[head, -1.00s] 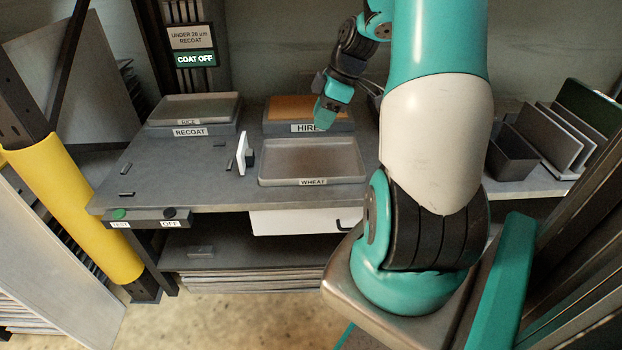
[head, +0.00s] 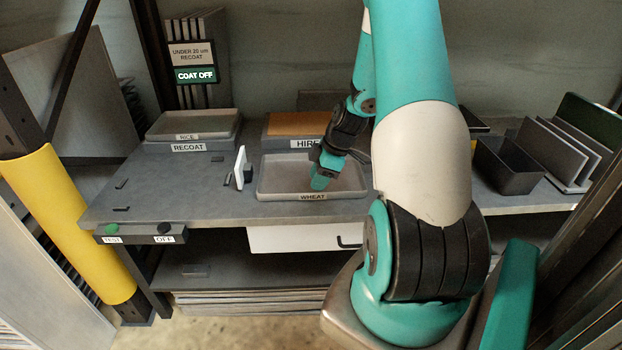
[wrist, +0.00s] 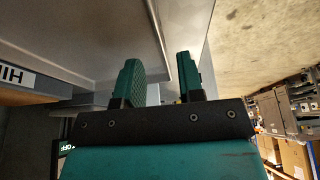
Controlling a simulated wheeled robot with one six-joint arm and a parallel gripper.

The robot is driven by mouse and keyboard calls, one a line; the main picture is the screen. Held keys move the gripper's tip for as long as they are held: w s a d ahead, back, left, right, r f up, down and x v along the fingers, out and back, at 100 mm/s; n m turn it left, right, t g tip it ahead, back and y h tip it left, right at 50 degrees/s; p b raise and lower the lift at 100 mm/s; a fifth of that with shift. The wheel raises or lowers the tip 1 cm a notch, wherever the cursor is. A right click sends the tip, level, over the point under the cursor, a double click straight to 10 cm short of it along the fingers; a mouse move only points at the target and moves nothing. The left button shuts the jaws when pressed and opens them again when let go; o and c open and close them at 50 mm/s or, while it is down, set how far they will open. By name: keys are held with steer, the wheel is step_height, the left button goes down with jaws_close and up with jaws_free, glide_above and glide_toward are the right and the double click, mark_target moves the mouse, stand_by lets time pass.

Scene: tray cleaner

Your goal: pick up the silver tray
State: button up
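A shallow silver-grey tray (head: 275,180) labelled WHEAT lies flat and empty at the front of the bench. Its floor and raised rim also show in the wrist view (wrist: 95,35). My gripper (head: 320,183) points down over the tray, close to its front rim, in the head view. In the wrist view my gripper (wrist: 165,80) has its two green fingers apart, with the rim line running toward the gap between them. I cannot tell whether the fingers touch the tray. Nothing is clamped.
A RICE tray (head: 192,122) sits on the RECOAT stand at the back left. An orange-topped HIRE stand (head: 298,124) is behind the silver tray. A white upright plate (head: 240,165) stands just left. A dark bin (head: 508,168) and rack of plates (head: 556,150) are right.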

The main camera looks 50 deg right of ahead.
steer(key=x, duration=0.4)
steer(key=shift+s+f+b, duration=0.2)
steer(key=shift+f+b, duration=0.1)
steer(key=shift+b, duration=0.05)
jaws_close()
steer(key=shift+r, duration=0.15)
